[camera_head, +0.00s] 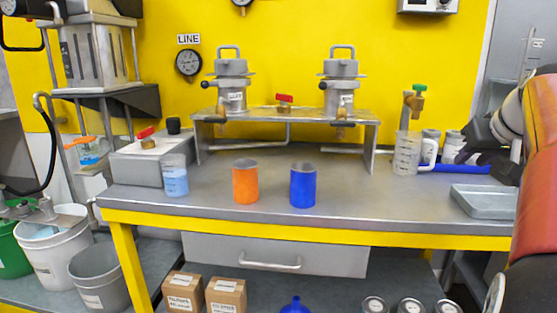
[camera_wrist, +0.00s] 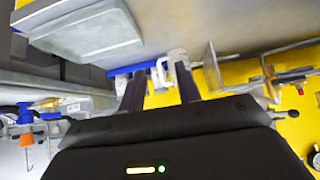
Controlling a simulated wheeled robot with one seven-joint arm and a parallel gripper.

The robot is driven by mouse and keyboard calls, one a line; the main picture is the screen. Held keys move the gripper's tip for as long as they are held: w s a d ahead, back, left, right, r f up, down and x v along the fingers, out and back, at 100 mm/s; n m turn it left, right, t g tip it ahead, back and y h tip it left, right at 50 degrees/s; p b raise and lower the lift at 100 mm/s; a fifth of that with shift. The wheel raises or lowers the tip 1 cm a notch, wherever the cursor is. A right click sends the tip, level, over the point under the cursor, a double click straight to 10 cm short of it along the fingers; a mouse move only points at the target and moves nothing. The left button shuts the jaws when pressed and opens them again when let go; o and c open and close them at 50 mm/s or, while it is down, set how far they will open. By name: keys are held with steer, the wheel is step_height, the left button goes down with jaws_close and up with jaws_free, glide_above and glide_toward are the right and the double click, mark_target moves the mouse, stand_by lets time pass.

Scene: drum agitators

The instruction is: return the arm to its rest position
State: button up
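My gripper (camera_head: 468,153) is at the right of the head view, dark, above the right part of the bench and to the right of the clear measuring jug (camera_head: 406,155). In the wrist view my gripper (camera_wrist: 160,82) shows two dark fingers set apart with nothing held between them. My arm reaches in from the right edge of the head view, its upper part orange and black.
The grey bench (camera_head: 345,205) carries an orange cup (camera_head: 245,183), a blue cup (camera_head: 303,186), a clear beaker of blue liquid (camera_head: 175,180) and a metal stand (camera_head: 290,116) with two agitators. A grey tray (camera_head: 485,202) lies below my gripper.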

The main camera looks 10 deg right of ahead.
steer(key=s+a+f+g+y, duration=0.1)
steer(key=s+a+f, duration=0.25)
steer(key=a, duration=0.35)
steer(key=s+a+f+n, duration=0.1)
steer(key=s+a+f, duration=0.1)
steer(key=a+f, duration=0.35)
steer(key=s+a+f+g+y, duration=0.1)
steer(key=s+a+f, duration=0.1)
steer(key=a, duration=0.6)
steer(key=s+a+f+n+g, duration=0.1)
steer(key=s+a+f, duration=0.8)
steer(key=s+f, duration=0.3)
steer(key=shift+s+f+n, duration=0.2)
steer(key=shift+f+n, duration=0.2)
steer(key=shift+f, duration=0.3)
